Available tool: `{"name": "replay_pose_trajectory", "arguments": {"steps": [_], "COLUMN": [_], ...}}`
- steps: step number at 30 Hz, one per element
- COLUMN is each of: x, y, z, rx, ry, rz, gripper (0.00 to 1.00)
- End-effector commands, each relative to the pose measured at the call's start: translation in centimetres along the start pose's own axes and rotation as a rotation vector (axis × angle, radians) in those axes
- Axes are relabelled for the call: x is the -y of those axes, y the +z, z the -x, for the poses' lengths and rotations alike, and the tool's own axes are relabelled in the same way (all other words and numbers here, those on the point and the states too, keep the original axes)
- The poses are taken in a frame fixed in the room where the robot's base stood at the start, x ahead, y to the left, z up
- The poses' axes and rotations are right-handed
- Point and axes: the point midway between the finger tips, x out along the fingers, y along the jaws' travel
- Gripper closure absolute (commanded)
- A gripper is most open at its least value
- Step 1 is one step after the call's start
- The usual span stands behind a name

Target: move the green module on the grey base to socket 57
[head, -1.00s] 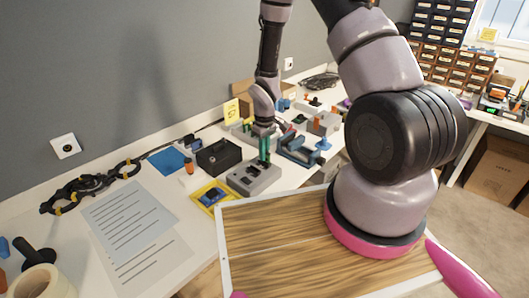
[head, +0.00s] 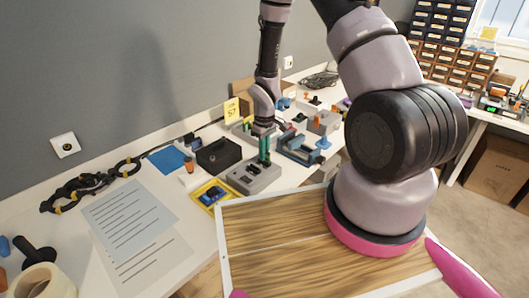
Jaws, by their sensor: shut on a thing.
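The grey base (head: 253,179) is a block with dark openings on its top, near the front of the white bench. The green module (head: 264,152) is a slim upright piece at the base's back right part. My gripper (head: 264,136) points down and is shut on the green module's upper part. The module's lower end meets the base's top; I cannot tell whether it is still seated. A yellow card (head: 232,110) reading 57 stands behind, to the left of my gripper. The socket by this card is small and partly hidden behind my arm and other parts.
A black box (head: 219,156) stands left of the base, and a yellow tray (head: 212,193) with a blue part lies at front left. A blue-grey vise (head: 298,149) stands close on the right. Several small parts crowd the bench behind. Papers (head: 130,225) lie at left.

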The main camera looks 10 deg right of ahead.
Motion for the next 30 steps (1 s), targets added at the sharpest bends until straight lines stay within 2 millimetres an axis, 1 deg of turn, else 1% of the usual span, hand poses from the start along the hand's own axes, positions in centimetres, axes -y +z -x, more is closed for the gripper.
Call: {"name": "replay_pose_trajectory", "arguments": {"steps": [3, 4, 5, 6, 7, 15, 19, 23, 30], "x": [0.0, 0.0, 0.0, 0.0, 0.0, 0.0, 0.0, -0.1, -0.1], "y": [0.0, 0.0, 0.0, 0.0, 0.0, 0.0, -0.1, -0.1, -0.1], "z": [0.0, 0.0, 0.0, 0.0, 0.0, 0.0, 0.8, 2.9, 7.8], "rx": [0.0, 0.0, 0.0, 0.0, 0.0, 0.0, -0.002, -0.005, -0.003], "ry": [0.0, 0.0, 0.0, 0.0, 0.0, 0.0, 0.001, 0.002, 0.002], "rz": [0.0, 0.0, 0.0, 0.0, 0.0, 0.0, -0.001, -0.001, -0.001], "gripper": [1.0, 0.84, 0.72, 0.57, 0.52, 0.52, 0.52, 0.52, 0.52]}}
